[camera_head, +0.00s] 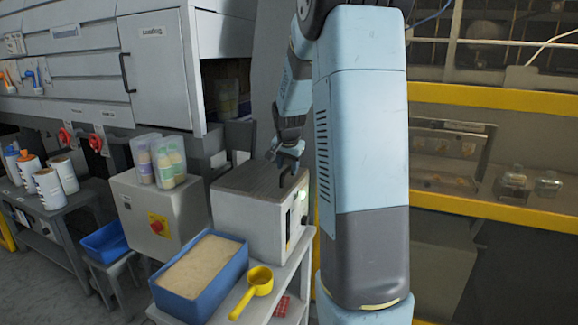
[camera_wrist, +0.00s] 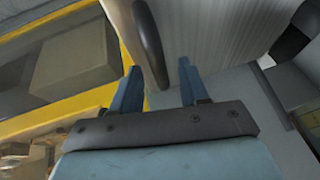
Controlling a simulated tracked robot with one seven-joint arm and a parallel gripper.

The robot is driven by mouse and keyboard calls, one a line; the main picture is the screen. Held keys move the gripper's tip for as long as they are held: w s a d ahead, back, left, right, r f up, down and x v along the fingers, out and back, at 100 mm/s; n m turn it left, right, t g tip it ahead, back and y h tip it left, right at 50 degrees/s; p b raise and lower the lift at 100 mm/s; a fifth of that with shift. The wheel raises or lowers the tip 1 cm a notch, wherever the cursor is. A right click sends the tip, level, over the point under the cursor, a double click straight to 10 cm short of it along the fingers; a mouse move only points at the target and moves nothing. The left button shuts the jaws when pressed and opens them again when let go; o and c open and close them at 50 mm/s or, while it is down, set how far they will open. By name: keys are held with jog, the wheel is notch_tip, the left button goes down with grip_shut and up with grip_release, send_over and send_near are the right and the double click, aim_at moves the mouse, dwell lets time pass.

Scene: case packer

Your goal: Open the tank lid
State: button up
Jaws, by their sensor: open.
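The tank is a white box (camera_head: 243,222) on a light stand, with a flat grey-brown lid (camera_head: 247,182) that looks shut. My gripper (camera_head: 287,180) is over the right part of the lid, pointing down. In the wrist view, my gripper (camera_wrist: 158,84) has its two blue fingers apart. A dark curved handle (camera_wrist: 149,42) rises between and beyond the fingertips, closer to the left one. A ribbed pale surface (camera_wrist: 215,30), seemingly the lid, lies behind it. I cannot tell whether a finger touches the handle.
A blue bin of grainy material (camera_head: 200,265) and a yellow scoop (camera_head: 257,285) stand in front of the tank. A grey control box (camera_head: 150,215) with clear cups on top is to the left. A yellow-framed machine (camera_head: 490,95) is to the right.

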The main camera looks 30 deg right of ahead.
jog(key=shift+c, duration=0.4)
grip_shut()
jog(key=shift+d, duration=0.2)
jog(key=shift+w+r, duration=0.1)
jog(key=shift+r, duration=0.05)
